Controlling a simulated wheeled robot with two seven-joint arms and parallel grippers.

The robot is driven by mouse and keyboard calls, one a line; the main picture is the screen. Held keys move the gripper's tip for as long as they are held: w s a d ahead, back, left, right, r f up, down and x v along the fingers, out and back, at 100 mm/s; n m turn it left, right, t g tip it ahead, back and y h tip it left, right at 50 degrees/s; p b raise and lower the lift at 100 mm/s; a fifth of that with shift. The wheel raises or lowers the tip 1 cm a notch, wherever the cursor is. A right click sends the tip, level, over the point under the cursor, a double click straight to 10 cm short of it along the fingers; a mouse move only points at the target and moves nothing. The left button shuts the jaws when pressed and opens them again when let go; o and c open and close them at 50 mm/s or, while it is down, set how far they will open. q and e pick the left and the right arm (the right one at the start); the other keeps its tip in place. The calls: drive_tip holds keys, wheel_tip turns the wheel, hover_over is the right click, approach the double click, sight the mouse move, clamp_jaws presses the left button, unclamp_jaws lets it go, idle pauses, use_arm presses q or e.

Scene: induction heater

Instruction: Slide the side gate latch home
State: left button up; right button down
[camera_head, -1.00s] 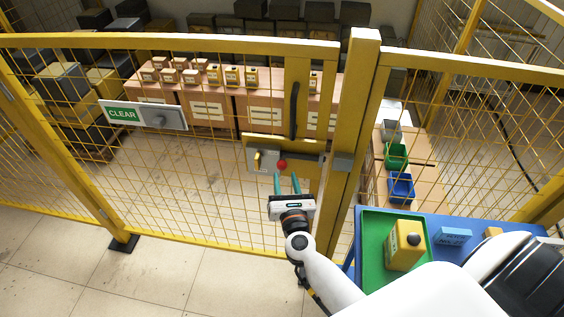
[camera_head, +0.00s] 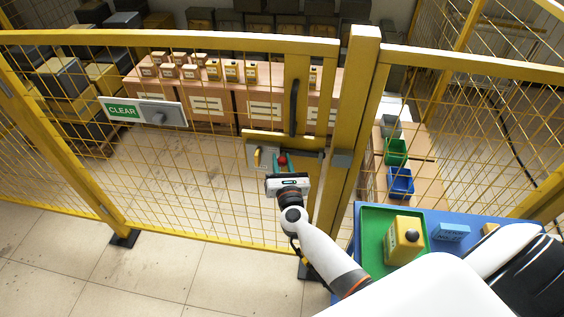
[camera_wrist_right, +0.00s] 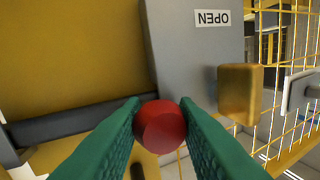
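The side gate latch is a grey plate (camera_head: 262,149) on a yellow mounting board on the gate, with a dark bolt bar (camera_head: 308,153) pointing right to a grey keeper block (camera_head: 342,159) on the yellow post. A red ball knob (camera_head: 282,160) sits at the bolt's left part; it also shows in the right wrist view (camera_wrist_right: 160,127). My right gripper (camera_head: 283,164) has its green fingers on both sides of the knob, apparently touching it. The plate carries an OPEN label (camera_wrist_right: 212,18), upside down in the wrist view. My left gripper is not in view.
A yellow tab (camera_head: 259,157) stands out on the plate left of the knob. A black handle (camera_head: 294,108) is above the latch. A CLEAR sign (camera_head: 123,111) hangs left on the mesh. A blue table (camera_head: 450,218) with a green tray (camera_head: 374,219) stands at right.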

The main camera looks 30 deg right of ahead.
sight(302, 155)
drive_tip(key=s+d, duration=0.2)
drive_tip(key=s+d+b, duration=0.1)
drive_tip(key=s+d, duration=0.1)
drive_tip(key=d, duration=0.1)
drive_tip(key=shift+w, duration=0.15)
drive_tip(key=c, duration=1.5)
unclamp_jaws()
drive_tip(key=shift+o, duration=0.5)
drive_tip(key=shift+d, duration=0.15)
drive_tip(key=shift+s, duration=0.2)
